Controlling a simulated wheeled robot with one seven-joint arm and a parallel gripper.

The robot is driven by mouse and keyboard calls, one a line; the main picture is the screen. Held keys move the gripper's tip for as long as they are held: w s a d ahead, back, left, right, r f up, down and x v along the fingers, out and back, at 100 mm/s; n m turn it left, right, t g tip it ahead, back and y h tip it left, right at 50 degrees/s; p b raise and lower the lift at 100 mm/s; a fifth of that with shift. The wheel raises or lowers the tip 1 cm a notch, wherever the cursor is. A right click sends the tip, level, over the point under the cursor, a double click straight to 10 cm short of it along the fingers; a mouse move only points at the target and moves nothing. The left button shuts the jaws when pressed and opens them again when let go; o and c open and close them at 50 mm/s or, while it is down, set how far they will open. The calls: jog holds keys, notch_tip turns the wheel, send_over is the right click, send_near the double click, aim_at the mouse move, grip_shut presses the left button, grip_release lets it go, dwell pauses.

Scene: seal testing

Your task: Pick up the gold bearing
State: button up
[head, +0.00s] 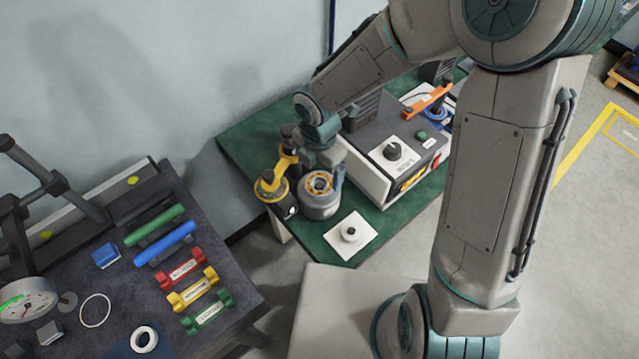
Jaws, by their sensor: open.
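A gold ring that looks like the gold bearing (319,182) sits in the top of a grey round housing (320,206) on the green table. My gripper (322,166) is at the end of the arm, pointing down just above and behind the housing. It is open, with nothing seen held in it. The fingertips are small and partly hidden, so I cannot tell whether they touch the ring.
A yellow-topped fixture (271,188) stands close left of the housing. A grey control box (394,152) stands close right. A white plate with a round part (350,236) lies in front. A dark bench (240,292) with coloured bars is at left.

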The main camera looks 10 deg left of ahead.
aim_at(319, 185)
jog(key=f, duration=0.4)
jog(key=shift+s+f, duration=0.25)
jog(key=shift+f, duration=0.05)
jog(key=shift+c, duration=0.3)
jog(key=c, duration=1.3)
jog(key=shift+r, duration=0.1)
jog(key=shift+r, duration=0.5)
jog(key=r, duration=0.2)
jog(key=d+r, duration=0.1)
jog(key=shift+w+d+r, duration=0.1)
jog(key=shift+w+r, duration=0.15)
jog(key=shift+r, duration=0.1)
jog(key=w+d+r+p, duration=0.1)
jog(key=w+d+r, duration=0.2)
jog(key=d+r, duration=0.3)
jog(key=d, duration=0.4)
jog(key=shift+w, duration=0.15)
